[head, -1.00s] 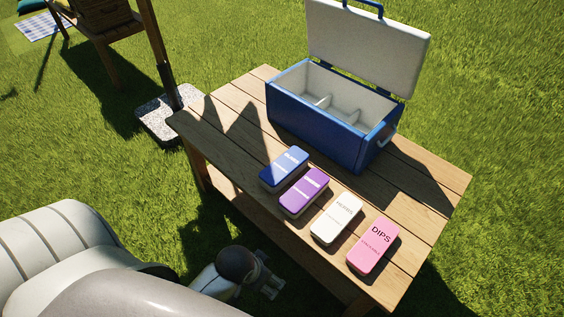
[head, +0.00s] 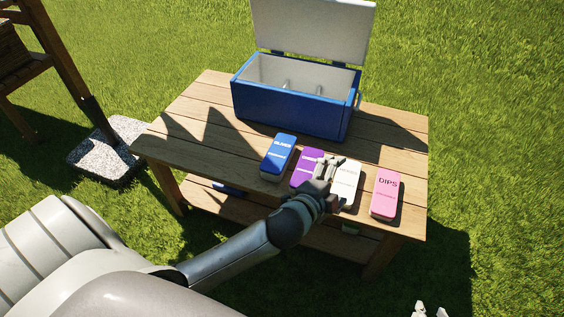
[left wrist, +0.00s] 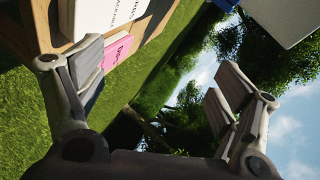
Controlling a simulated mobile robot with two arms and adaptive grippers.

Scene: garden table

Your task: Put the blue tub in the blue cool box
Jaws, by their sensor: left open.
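The blue tub (head: 278,157) lies on the wooden table at the left end of a row of tubs. The blue cool box (head: 290,108) stands behind the row with its lid (head: 312,28) raised and pale dividers inside. My left gripper (head: 331,168) is open and empty over the purple and white tubs, right of the blue tub and apart from it. Its spread fingers (left wrist: 155,85) show in the left wrist view with nothing between them. Pale fingertips of my right gripper (head: 430,311) show at the bottom edge; the rest is out of frame.
The purple tub (head: 303,177), white tub (head: 346,181) and pink tub (head: 385,194) share the front of the table (head: 190,118). The table's left part is clear. A lower shelf (head: 212,199) runs underneath. A speckled stone base (head: 105,152) stands left on the grass.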

